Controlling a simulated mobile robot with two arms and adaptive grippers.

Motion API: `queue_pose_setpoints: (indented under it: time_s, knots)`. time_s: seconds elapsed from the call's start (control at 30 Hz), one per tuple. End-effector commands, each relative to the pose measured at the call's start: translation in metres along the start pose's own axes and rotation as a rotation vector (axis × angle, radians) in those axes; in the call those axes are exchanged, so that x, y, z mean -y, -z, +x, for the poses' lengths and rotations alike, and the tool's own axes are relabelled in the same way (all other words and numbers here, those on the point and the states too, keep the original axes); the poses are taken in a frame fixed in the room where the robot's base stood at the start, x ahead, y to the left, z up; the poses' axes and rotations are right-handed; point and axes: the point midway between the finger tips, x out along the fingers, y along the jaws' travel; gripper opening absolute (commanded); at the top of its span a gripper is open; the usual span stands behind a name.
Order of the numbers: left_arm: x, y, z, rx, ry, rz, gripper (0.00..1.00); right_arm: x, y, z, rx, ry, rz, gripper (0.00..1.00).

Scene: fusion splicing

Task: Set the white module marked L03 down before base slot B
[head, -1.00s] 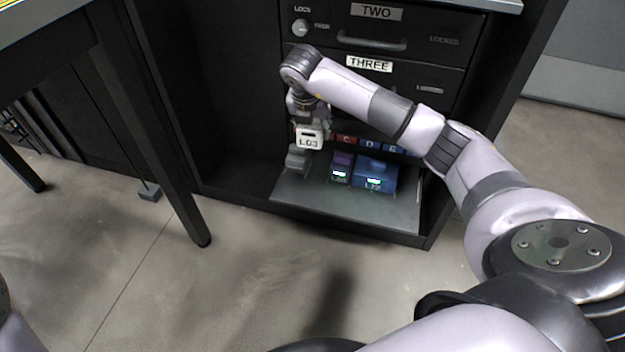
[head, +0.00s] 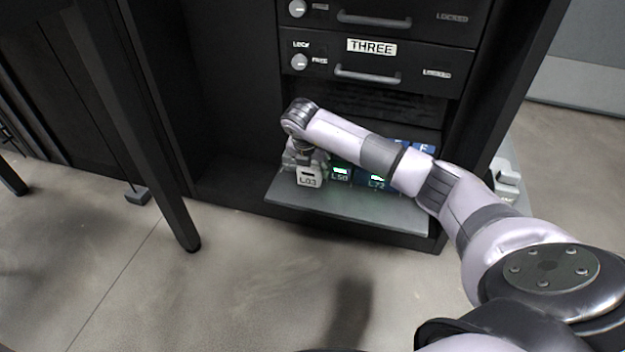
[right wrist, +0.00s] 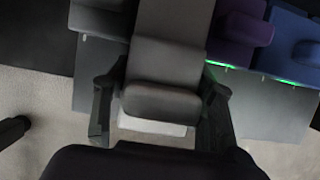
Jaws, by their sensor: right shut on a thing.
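The white module marked L03 (head: 309,177) is at the left end of the pull-out grey shelf (head: 345,208), its labelled face toward me. My right gripper (head: 304,158) is shut on it from above. In the right wrist view the fingers (right wrist: 157,120) stand on both sides of a grey block, with a white edge of the module (right wrist: 150,125) below. I cannot tell whether the module touches the shelf or hangs just above it. Slot B's label is hidden behind my right arm. My left gripper is out of view.
Right of L03 stand a purple module marked L50 (head: 341,173) and a blue module marked L73 (head: 376,181), with green lights. Drawer THREE (head: 372,60) is above. The shelf's front strip is bare.

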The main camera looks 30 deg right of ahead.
Motion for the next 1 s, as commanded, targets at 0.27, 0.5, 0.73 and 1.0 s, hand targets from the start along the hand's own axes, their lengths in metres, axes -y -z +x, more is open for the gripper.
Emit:
queue_pose_setpoints:
  time_s: [0.27,0.5,0.73,1.0]
  knots:
    - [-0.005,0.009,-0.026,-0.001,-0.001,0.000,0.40,0.000,0.015,0.036,-0.001,0.000,0.000,0.16]
    - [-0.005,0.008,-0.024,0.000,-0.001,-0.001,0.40,0.000,0.015,0.035,-0.002,0.001,-0.001,0.54]
    - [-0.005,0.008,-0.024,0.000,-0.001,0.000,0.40,0.000,0.015,0.035,-0.002,0.001,-0.001,0.69]
    - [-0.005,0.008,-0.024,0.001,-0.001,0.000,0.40,0.000,0.015,0.035,-0.001,0.001,-0.001,0.71]
